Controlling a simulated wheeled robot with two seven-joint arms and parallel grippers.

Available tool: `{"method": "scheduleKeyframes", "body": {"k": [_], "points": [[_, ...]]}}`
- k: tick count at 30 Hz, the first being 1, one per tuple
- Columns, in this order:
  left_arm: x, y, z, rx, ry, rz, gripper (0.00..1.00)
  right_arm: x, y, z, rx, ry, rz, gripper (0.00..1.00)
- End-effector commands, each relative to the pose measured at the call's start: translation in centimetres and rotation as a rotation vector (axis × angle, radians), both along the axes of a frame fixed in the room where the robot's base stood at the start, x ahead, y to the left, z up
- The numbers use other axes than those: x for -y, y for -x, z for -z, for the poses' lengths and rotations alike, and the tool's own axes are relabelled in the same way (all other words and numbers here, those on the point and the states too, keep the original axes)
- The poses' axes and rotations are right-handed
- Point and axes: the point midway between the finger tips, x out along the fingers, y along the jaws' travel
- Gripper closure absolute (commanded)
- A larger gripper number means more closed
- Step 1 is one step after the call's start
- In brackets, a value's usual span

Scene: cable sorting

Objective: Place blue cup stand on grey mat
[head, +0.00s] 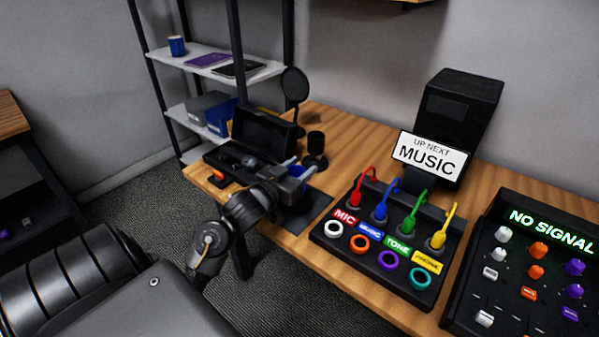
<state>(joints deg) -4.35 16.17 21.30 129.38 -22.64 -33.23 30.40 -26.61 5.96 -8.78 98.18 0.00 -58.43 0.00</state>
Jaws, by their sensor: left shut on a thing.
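My left gripper (292,178) reaches over the left part of the wooden table and is shut on a small blue thing, which looks like the blue cup stand (297,171). The gripper and wrist hide most of the stand, so its full shape and whether it touches the surface below cannot be told. The dark grey mat (304,217) lies flat at the table's front edge, below and around the gripper, partly hidden by my arm. My right gripper is out of view.
A cable box (378,245) with coloured plugs stands right of the mat. A mixer (530,270) sits farther right.

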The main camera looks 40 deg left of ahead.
Motion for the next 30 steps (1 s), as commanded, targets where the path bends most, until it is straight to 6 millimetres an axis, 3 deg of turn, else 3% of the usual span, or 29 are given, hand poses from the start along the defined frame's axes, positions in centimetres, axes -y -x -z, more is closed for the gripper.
{"method": "scheduleKeyframes", "body": {"k": [11,12,16,26,30], "points": [[0.0,0.0,0.1,0.003,0.001,0.000,1.00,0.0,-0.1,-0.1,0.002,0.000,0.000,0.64],[0.0,0.0,0.3,0.000,0.001,0.000,0.51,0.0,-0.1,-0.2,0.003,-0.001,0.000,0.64],[0.0,0.0,0.2,0.000,0.001,0.000,0.34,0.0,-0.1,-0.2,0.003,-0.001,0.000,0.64],[0.0,0.0,0.0,0.001,0.000,0.000,0.32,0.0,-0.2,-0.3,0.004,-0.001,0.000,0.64],[0.0,1.4,0.1,-0.003,0.000,0.000,0.32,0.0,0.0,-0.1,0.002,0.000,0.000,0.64]]}}
